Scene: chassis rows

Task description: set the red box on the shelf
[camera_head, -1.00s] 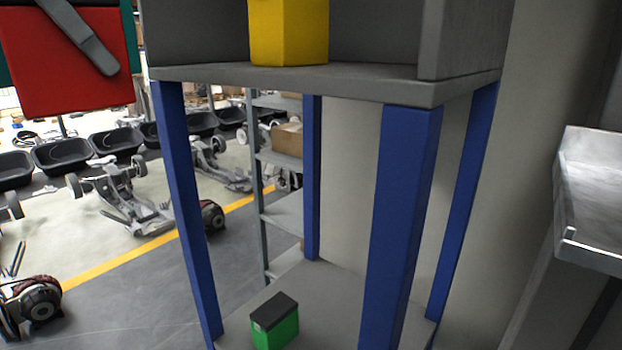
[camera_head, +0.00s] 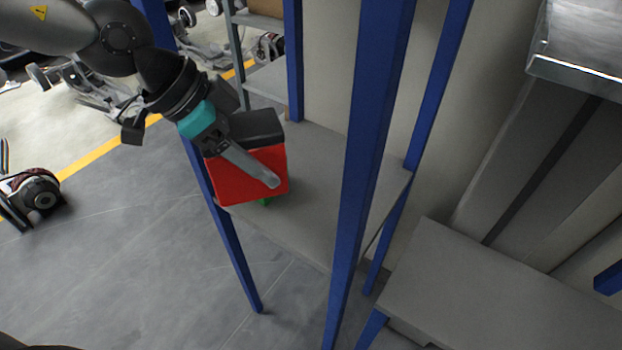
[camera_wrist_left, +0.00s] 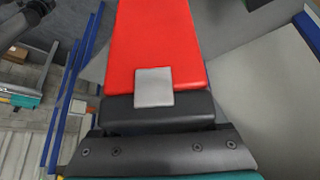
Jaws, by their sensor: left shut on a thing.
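The red box (camera_head: 247,176) has a dark top and is held by my left gripper (camera_head: 262,172). One grey finger lies across its front face. The box is in front of or over the grey shelf board (camera_head: 318,190) between blue posts; I cannot tell whether it touches the board. In the left wrist view the red box (camera_wrist_left: 155,40) stretches away from the gripper (camera_wrist_left: 155,88), with its dark part nearest the palm. A small bit of a green box (camera_head: 265,201) shows under the red one; the rest is hidden. My right gripper is not in view.
A thick blue post (camera_head: 368,150) stands at the front right of the shelf, a thinner one (camera_head: 238,260) at the front left. The board right of the red box is bare. A grey table-like surface (camera_head: 490,290) is at lower right.

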